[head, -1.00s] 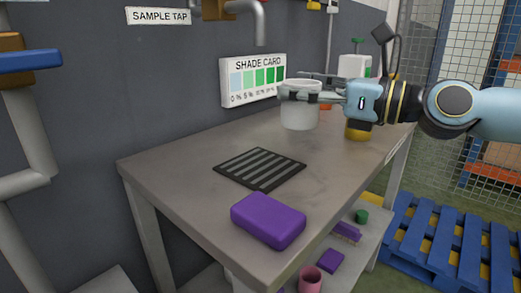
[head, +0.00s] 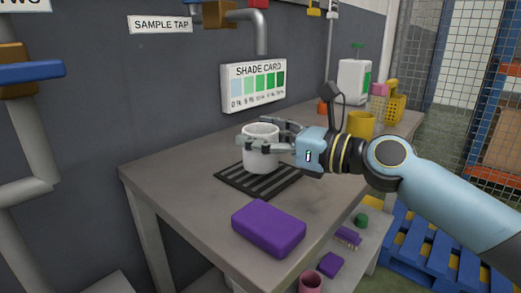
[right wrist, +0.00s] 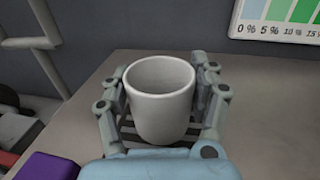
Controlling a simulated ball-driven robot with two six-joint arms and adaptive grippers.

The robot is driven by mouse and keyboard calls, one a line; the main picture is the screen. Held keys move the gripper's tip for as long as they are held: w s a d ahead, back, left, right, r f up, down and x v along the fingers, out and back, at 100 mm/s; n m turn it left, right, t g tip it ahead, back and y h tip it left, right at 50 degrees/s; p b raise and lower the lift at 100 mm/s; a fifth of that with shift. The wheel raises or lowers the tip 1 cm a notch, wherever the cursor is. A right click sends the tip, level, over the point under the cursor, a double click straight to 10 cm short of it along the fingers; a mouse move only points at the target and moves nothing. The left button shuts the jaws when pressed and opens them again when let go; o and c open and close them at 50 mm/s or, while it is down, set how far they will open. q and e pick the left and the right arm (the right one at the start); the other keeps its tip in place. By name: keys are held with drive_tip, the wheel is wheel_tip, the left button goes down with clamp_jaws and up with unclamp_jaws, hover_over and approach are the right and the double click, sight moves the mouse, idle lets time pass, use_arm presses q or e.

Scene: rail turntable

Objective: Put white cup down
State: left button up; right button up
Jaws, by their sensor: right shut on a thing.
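The white cup (head: 261,150) is upright in my right gripper (head: 268,142), whose fingers are shut around its sides. In the head view the cup is over the black slatted grate (head: 258,184) on the grey table (head: 170,175). I cannot tell whether its base touches the slats. In the right wrist view the cup (right wrist: 160,98) looks empty, with the right gripper's fingers (right wrist: 160,90) on both sides of it and dark slats below. My left gripper is not in view.
A purple block (head: 269,228) lies on the table in front of the grate. The shade card (head: 255,86) stands behind, against the wall. A yellow cup (head: 360,124), a white canister (head: 354,80) and a yellow basket (head: 395,103) stand farther right. The table's left part is bare.

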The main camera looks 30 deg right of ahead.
drive_tip(key=shift+f, duration=0.85)
drive_tip(key=shift+r, duration=0.2)
drive_tip(key=shift+f, duration=0.15)
drive_tip(key=o, duration=1.1)
drive_tip(key=shift+c, duration=0.2)
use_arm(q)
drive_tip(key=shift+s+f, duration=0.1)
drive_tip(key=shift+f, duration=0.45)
use_arm(e)
drive_tip(key=shift+o, duration=0.5)
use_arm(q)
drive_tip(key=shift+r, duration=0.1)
